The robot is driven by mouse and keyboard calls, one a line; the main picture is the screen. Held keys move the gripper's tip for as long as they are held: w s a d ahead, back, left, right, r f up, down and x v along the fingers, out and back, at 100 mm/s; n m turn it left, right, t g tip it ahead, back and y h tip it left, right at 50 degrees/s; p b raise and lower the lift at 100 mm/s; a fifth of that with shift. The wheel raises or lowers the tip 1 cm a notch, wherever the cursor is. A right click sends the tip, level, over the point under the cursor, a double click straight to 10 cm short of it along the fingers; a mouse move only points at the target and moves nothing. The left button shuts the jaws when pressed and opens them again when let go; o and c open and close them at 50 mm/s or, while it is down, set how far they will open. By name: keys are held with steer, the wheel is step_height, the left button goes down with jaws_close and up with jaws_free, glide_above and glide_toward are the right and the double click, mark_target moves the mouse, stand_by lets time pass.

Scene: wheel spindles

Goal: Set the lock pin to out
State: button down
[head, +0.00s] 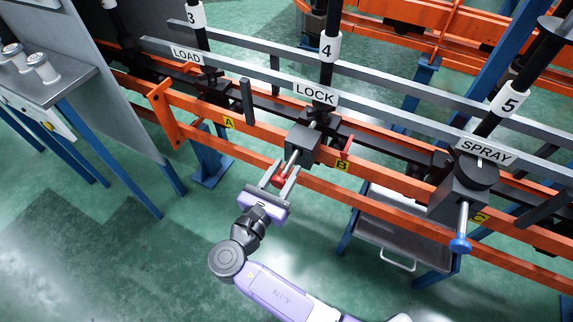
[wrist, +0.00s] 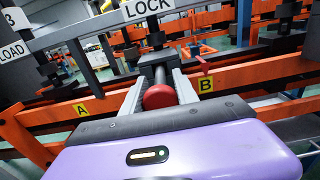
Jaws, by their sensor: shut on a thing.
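The lock pin is a metal rod with a red knob (head: 279,180), coming out of a dark grey block (head: 303,144) below the LOCK sign (head: 315,95). A length of bare rod (head: 291,160) shows between the knob and the block. My gripper (head: 284,178) is shut on the red knob, with one finger on each side. In the wrist view the knob (wrist: 159,97) sits between the two grey fingers, in line with the block behind it. The far end of the rod is hidden inside the block.
Orange rails (head: 250,128) with labels A, B and C run across the front of the station. A second pin with a blue knob (head: 460,245) sticks out below the SPRAY sign (head: 486,150). A grey table (head: 60,75) stands at the left. The green floor in front is clear.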

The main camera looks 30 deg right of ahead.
steer(key=shift+s+a, duration=0.1)
steer(key=shift+a, duration=0.1)
steer(key=c, duration=1)
jaws_free()
steer(key=shift+o, duration=0.2)
steer(key=v, duration=0.8)
steer(key=shift+d+p, duration=0.1)
steer(key=shift+p, duration=0.3)
